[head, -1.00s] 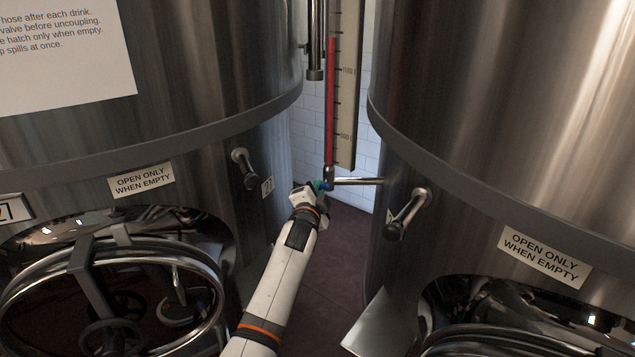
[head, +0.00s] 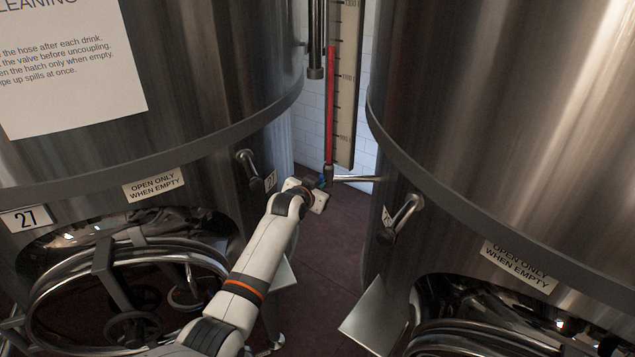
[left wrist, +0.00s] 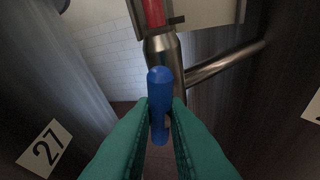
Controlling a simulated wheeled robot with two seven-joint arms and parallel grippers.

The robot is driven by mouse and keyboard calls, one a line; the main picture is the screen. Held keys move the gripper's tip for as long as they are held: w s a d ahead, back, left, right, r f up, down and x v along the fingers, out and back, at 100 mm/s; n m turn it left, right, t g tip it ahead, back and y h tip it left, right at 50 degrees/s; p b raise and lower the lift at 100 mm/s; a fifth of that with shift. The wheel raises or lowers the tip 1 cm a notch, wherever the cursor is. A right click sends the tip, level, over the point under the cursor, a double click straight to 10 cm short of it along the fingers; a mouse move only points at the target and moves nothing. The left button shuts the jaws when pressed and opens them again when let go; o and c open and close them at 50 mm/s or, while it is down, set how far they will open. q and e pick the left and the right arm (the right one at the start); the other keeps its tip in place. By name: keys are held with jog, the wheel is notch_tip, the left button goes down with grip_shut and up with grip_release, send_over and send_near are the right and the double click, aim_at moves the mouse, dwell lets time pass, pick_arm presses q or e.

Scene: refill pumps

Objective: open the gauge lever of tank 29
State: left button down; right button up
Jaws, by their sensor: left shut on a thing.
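The gauge (head: 331,110) is a tall tube with a red column beside a pale scale, between two steel tanks. A pipe (head: 355,179) joins its foot to the right tank (head: 500,110), whose number plate I cannot read fully. The blue gauge lever (left wrist: 160,88) sits at the foot of the gauge in the left wrist view. My left gripper (left wrist: 160,122), with green fingers, is shut on this lever, one finger on each side. In the head view the gripper (head: 322,184) is at the gauge foot and its wrist largely hides the lever. My right gripper is not in view.
The left tank (head: 190,70) bears a plate 27 (head: 27,218). Dark handles (head: 248,168) (head: 401,217) stick out from both tanks near the gap. Round hatches sit low on both tanks. Dark floor (head: 335,240) lies open between them.

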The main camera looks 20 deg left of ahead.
pick_arm(q)
jog(key=shift+n+g+h, duration=0.4)
jog(key=shift+n, duration=0.4)
jog(key=c, duration=1.4)
grip_release()
jog(key=shift+c, duration=0.2)
jog(key=shift+r, duration=0.1)
